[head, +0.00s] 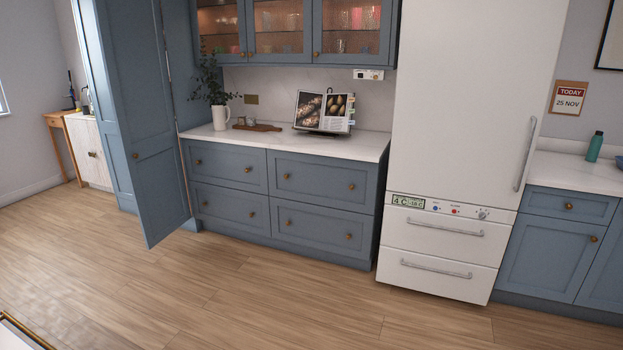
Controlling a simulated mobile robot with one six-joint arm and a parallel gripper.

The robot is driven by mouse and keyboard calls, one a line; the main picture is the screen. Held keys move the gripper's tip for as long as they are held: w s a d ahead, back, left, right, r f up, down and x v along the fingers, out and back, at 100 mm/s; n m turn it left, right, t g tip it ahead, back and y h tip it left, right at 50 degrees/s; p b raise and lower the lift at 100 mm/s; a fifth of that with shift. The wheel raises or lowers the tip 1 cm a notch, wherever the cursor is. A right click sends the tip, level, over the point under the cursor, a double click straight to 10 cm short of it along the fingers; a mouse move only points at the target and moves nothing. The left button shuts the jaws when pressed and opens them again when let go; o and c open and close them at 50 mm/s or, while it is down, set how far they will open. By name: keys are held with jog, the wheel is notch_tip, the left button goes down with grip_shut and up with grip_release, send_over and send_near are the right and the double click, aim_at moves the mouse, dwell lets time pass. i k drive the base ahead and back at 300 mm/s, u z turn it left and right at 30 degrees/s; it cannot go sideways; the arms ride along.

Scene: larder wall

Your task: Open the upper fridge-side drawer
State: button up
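The blue base cabinet has drawers in two columns, two high, under a white worktop (370,147). The upper fridge-side drawer (318,184) is the top one in the right column. It has two brass knobs, a left knob (285,176) and a right knob (351,187). Its front looks flush with the cabinet, so it appears shut. The lower fridge-side drawer (310,228) and the upper left drawer (225,168) also look shut. The white fridge (465,100) stands right of the cabinet. My gripper is not in view.
A tall blue door (150,130) stands open at the left, jutting out beside the left drawers. Wooden floor (250,290) in front of the drawers is clear. An open book (323,112) and a white jug (221,117) stand on the worktop.

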aim_at(349, 185)
jog(key=u, duration=0.25)
jog(key=i, duration=1.75)
jog(key=u, duration=0.8)
jog(key=i, duration=0.85)
jog(key=u, duration=0.75)
jog(key=i, duration=1)
jog(key=u, duration=0.4)
